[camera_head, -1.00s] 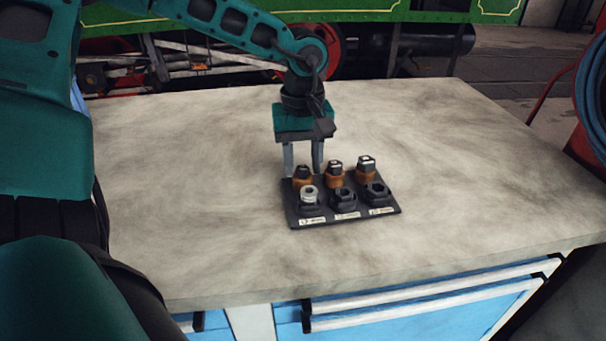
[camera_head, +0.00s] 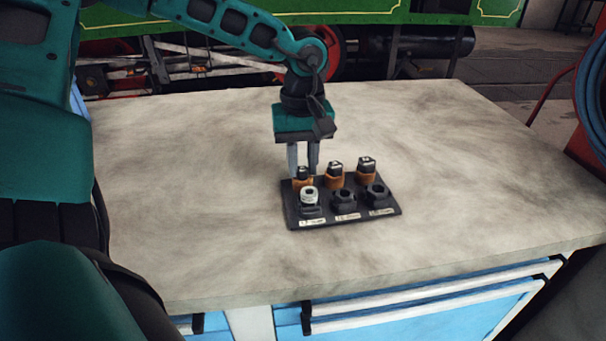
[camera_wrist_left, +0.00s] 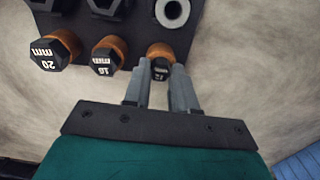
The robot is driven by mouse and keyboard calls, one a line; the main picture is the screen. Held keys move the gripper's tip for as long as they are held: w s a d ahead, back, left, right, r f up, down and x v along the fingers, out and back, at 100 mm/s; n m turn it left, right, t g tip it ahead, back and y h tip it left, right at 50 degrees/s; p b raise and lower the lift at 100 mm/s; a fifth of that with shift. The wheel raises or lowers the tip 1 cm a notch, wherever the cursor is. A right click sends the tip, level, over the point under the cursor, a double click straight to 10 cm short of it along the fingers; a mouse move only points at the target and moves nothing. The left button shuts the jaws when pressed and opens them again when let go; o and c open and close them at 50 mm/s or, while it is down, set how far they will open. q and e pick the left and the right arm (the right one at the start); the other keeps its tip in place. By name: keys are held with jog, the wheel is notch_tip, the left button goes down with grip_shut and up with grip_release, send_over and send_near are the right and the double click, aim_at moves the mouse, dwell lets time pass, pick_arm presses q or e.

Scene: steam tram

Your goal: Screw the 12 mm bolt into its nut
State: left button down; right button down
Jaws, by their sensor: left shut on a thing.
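The 12 mm bolt (camera_head: 302,174) has a black head and an orange collar, and stands upright at the back left of a black tray (camera_head: 335,218). My left gripper (camera_head: 303,172) points down from behind it, shut on its head. In the left wrist view the bolt head (camera_wrist_left: 160,69) shows between the fingertips (camera_wrist_left: 165,75). A nut with a light grey ring on top (camera_head: 309,196) sits in the tray's front left place, and the ring also shows in the left wrist view (camera_wrist_left: 172,12). My right gripper is out of view.
The 16 mm bolt (camera_wrist_left: 104,58) and 20 mm bolt (camera_wrist_left: 48,55) stand beside it in the back row. Two black nuts (camera_head: 344,197) (camera_head: 376,194) fill the front row, with labels along the edge. The worktop (camera_head: 200,200) around the tray is clear.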

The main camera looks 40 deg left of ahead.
aim_at(303, 169)
pick_arm(q)
jog(key=shift+r, duration=0.25)
jog(key=shift+r+p, duration=0.45)
jog(key=shift+r, duration=0.3)
jog(key=shift+r, duration=0.15)
jog(key=shift+r+p, duration=1.4)
jog(key=shift+r, duration=1)
